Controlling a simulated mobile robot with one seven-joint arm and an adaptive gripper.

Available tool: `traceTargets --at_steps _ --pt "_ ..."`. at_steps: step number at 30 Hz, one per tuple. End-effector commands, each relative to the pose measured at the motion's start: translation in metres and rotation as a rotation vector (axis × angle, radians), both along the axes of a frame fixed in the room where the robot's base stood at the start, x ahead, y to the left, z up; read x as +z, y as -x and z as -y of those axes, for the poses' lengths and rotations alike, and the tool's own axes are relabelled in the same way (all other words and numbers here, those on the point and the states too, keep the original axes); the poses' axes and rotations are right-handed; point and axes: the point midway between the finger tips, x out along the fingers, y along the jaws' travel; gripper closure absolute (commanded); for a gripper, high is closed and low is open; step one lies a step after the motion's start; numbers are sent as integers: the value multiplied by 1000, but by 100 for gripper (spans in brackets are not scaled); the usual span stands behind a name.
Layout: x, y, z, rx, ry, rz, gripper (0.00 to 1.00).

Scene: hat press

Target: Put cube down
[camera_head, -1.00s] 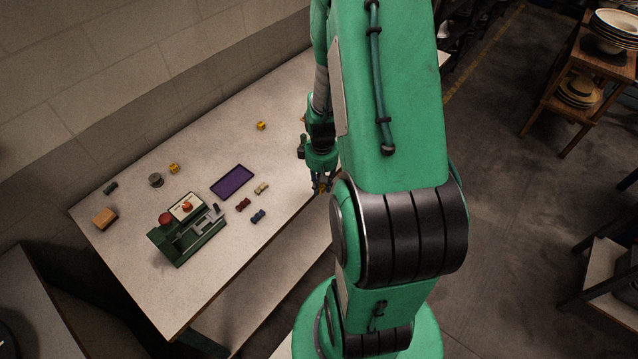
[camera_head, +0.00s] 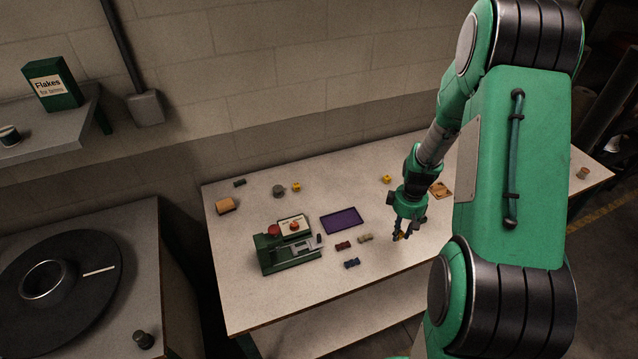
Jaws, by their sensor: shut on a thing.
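My gripper (camera_head: 402,233) points down over the right half of the table and is shut on a small yellow cube (camera_head: 398,238). Only part of the cube shows between the fingers. I cannot tell whether it touches the tabletop. Two other small yellow pieces stand on the table: one (camera_head: 387,179) behind my gripper and one (camera_head: 297,187) farther left. A purple tray (camera_head: 342,221) with a dark rim lies left of my gripper and looks empty.
A green press (camera_head: 290,258) with red knobs stands left on the table (camera_head: 250,305). Small red (camera_head: 343,245), blue (camera_head: 352,263) and tan (camera_head: 365,238) pieces lie between it and my gripper. The front right tabletop is clear.

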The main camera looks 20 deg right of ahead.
Motion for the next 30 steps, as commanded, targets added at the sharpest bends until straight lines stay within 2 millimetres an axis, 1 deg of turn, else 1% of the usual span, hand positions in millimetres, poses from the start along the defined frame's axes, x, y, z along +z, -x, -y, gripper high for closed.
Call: traceTargets --at_steps 1,3,5,11,17,18,24,27,30 --pt "1 -15 -6 48 -1 -1 85" --pt "2 -34 -12 115 -1 -1 85" --pt "2 -51 -18 172 0 0 85" --pt "2 -105 -45 366 -1 0 85" --pt "1 -156 -78 559 -2 0 85" --pt "0 -166 -86 597 -3 0 85" --pt "-3 -210 -125 778 -4 0 85" --pt "-5 -227 -141 849 -4 0 85" --pt "-6 -239 -154 902 -4 1 85"
